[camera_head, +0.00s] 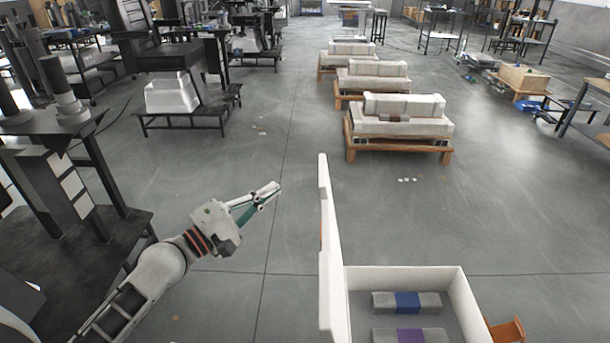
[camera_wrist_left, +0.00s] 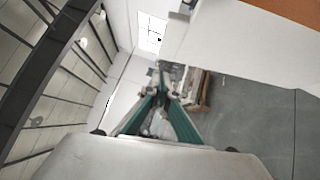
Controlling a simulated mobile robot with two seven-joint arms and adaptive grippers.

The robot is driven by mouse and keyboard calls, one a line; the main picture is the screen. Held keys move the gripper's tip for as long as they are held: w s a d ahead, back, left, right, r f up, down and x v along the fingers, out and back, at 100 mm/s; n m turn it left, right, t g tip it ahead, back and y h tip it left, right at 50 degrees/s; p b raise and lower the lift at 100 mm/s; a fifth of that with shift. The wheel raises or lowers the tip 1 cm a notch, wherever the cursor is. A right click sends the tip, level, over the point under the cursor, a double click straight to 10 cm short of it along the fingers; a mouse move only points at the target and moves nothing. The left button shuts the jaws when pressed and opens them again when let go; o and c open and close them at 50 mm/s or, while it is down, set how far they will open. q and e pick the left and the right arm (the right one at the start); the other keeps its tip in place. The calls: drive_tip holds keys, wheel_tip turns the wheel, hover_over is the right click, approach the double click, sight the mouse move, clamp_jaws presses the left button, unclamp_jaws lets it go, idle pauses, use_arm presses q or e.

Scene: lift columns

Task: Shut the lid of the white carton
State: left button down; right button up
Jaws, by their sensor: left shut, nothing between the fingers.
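The white carton (camera_head: 460,300) stands at the lower right in the head view, cut off by the bottom edge. Its lid (camera_head: 327,240) stands upright on the carton's left side, so the carton is open. Inside lie a grey block with a blue band (camera_head: 407,302) and a grey block with a purple band (camera_head: 410,335). My left gripper (camera_head: 272,189) is shut and empty, to the left of the lid and apart from it. In the left wrist view, its green fingers (camera_wrist_left: 160,75) come together at the tips. My right gripper is not in view.
A dark table (camera_head: 120,225) stands at the left, near my left arm. Wooden pallets with white blocks (camera_head: 400,125) stand beyond the carton. An orange object (camera_head: 507,330) is beside the carton's right wall. The floor between the left table and the lid is mostly clear.

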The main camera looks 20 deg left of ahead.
use_arm(q)
drive_tip(key=w+d+r+p, duration=0.1)
drive_tip(key=w+d+p, duration=0.1)
drive_tip(key=w+d, duration=0.4)
drive_tip(key=shift+w+d+r, duration=0.15)
drive_tip(key=shift+w+d, duration=0.05)
drive_tip(key=shift+d, duration=0.15)
